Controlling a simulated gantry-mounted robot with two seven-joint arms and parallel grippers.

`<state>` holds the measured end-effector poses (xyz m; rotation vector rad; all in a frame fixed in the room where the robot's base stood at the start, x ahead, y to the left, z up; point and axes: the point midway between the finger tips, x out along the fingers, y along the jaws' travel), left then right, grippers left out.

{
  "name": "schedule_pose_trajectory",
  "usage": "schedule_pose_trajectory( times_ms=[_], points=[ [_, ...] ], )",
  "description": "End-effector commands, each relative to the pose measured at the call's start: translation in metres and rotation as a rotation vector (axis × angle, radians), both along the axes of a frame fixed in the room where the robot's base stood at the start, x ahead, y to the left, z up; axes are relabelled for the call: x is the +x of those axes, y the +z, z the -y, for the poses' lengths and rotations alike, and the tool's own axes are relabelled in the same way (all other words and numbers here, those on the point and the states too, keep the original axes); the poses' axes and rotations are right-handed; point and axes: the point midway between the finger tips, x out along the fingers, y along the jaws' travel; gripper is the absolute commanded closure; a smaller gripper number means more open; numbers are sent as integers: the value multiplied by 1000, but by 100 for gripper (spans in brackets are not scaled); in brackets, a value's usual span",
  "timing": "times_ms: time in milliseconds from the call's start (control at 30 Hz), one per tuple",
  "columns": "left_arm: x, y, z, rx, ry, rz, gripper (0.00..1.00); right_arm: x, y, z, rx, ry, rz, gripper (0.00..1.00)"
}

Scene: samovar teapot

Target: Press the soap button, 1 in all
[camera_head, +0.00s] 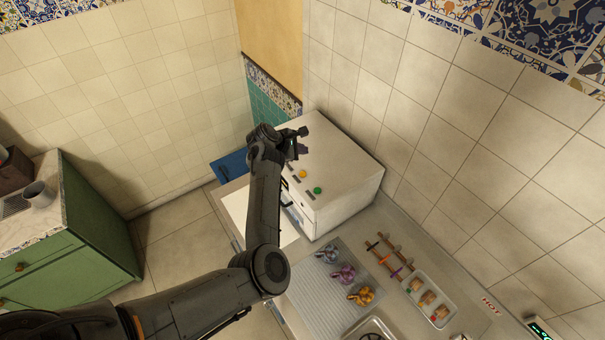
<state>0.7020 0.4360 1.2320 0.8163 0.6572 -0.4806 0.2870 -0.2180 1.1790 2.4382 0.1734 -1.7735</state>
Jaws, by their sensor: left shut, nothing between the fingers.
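A white box-shaped machine (347,180) stands on the counter against the tiled wall. On its top near the front edge are a yellow button (302,174) and a green button (318,190), each with a small dark label beside it. The labels are too small to read, so I cannot tell which button is for soap. My left gripper (302,142) is shut and empty over the far front part of the machine, beyond the yellow button. It hides that corner, and I cannot tell whether it touches anything there. My right gripper is out of view.
Three small teapots, grey (328,254), purple (344,273) and orange (361,295), stand on the ribbed drainer. A rack (388,255) and a white tray with food (431,299) lie to their right. A green cabinet (85,240) stands at left.

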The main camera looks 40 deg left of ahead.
Motion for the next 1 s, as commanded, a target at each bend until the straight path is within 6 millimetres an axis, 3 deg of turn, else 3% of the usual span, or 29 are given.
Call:
schedule_pose_trajectory(
  times_ms=[367,867,1000],
  points=[
    [0,-11,0,2,-1,0,100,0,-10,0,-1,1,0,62],
    [-1,-68,0,2,0,-2,100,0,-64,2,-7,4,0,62],
    [0,-79,0,2,-1,0,100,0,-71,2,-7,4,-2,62]
  ],
)
